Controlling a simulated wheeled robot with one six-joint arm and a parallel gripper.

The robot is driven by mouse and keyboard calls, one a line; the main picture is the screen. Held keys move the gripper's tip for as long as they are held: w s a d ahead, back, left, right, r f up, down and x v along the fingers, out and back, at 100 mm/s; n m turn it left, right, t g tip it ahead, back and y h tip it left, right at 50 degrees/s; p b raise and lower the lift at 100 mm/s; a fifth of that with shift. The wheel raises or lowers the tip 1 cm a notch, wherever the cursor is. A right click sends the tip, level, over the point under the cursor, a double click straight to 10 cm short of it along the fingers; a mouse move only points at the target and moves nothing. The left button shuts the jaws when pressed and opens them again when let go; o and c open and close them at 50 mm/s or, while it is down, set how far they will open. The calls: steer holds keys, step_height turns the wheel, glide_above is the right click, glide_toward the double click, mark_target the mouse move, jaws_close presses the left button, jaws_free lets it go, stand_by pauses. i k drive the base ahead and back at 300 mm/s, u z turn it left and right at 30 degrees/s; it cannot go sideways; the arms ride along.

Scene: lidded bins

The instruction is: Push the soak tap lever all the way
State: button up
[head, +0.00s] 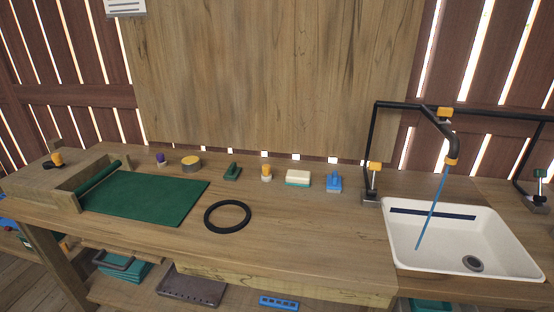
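A white sink (400,240) is set into the bench at the right. A black tap pipe (410,106) rises behind its left rim and runs right. A bent spout (436,122) with an orange collar (451,161) hangs over the sink, and a thin blue stream (432,208) falls from it into the basin. An orange-topped lever (374,167) stands upright on a metal base left of the sink. I cannot tell which is the soak tap lever. My gripper is not in view.
A green mat (150,200), black ring (228,217), cream-and-teal block (298,178) and blue tool (334,182) lie on the wooden bench (310,230). A tall wooden board (270,70) stands behind. The front of the bench between ring and sink is clear.

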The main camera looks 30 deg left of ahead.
mark_target(374, 165)
steer(key=u, duration=0.7)
steer(key=i, duration=1)
